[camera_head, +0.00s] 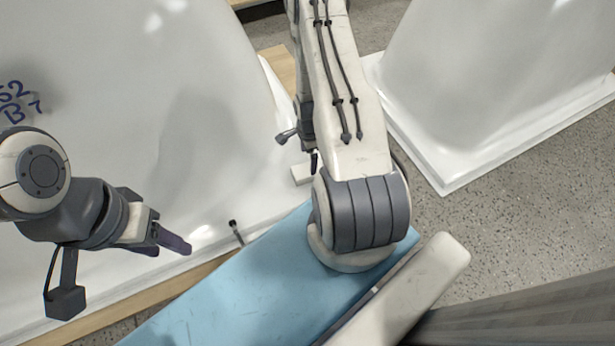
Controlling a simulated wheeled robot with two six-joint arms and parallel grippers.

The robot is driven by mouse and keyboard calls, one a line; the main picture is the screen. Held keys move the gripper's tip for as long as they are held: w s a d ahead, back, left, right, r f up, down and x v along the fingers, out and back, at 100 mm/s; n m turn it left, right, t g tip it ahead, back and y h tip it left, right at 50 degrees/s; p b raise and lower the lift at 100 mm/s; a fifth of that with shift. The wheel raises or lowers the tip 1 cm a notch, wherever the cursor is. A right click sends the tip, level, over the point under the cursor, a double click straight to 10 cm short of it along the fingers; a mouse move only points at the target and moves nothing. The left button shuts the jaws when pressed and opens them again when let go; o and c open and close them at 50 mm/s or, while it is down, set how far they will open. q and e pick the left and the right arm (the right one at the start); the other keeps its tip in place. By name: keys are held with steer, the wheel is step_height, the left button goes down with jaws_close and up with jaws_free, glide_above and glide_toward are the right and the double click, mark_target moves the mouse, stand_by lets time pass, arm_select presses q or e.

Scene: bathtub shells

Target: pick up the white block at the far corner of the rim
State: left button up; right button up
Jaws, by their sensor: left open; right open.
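A small white block (301,174) lies at the corner of the rim of the left white bathtub shell (200,130), near the middle of the view. My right gripper (300,149) is open, its dark fingers just above the block in the picture. I cannot tell whether they touch it; nothing shows between them. My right arm hides the area just right of the block. My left gripper (170,246) is open and empty over the near part of the same shell, well left of the block.
A thin dark rod-like item (236,232) stands at the near rim, between my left gripper and the block. A wooden edge (165,291) runs under the shell. A second white shell (480,80) stands at the right. Grey speckled floor (520,205) is clear at the right.

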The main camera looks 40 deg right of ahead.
mark_target(307, 170)
step_height(307, 170, down, 3)
steer(key=shift+r+b, duration=0.1)
steer(key=shift+b, duration=0.7)
steer(key=f+b, duration=0.5)
steer(key=b, duration=0.1)
steer(key=shift+a+f, duration=0.1)
steer(key=shift+a, duration=0.1)
arm_select(q)
step_height(307, 170, down, 8)
steer(key=shift+f, duration=0.25)
arm_select(e)
steer(key=shift+c, duration=0.3)
steer(key=c, duration=1.2)
arm_select(q)
steer(key=shift+r, duration=0.1)
